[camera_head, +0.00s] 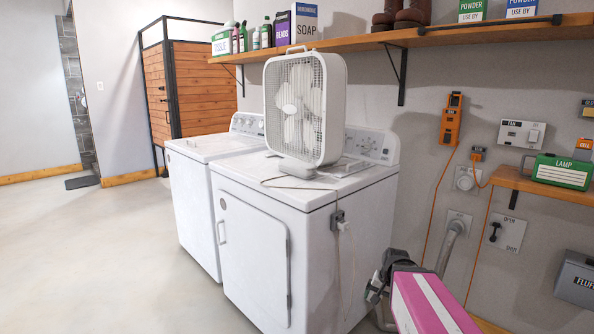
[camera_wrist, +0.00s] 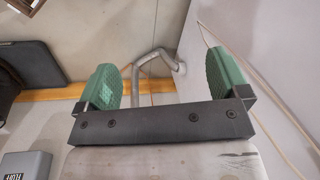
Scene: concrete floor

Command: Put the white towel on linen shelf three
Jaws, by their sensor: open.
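I see no white towel and no linen shelf in either view. My gripper (camera_wrist: 165,82) is open, with its two green finger pads wide apart and nothing between them. In the head view my gripper (camera_head: 377,284) is low at the right front corner of the dryer, partly hidden by my pink and white arm. In the wrist view a grey duct pipe (camera_wrist: 160,62) shows beyond the fingers, apart from them.
A white dryer (camera_head: 262,255) carries a box fan (camera_head: 303,110); a washer (camera_head: 191,205) stands left of it. A wall shelf (camera_head: 480,35) holds soap and boots. A lower shelf (camera_head: 545,185) holds a green lamp box (camera_head: 562,171). The floor at left (camera_head: 90,250) is clear.

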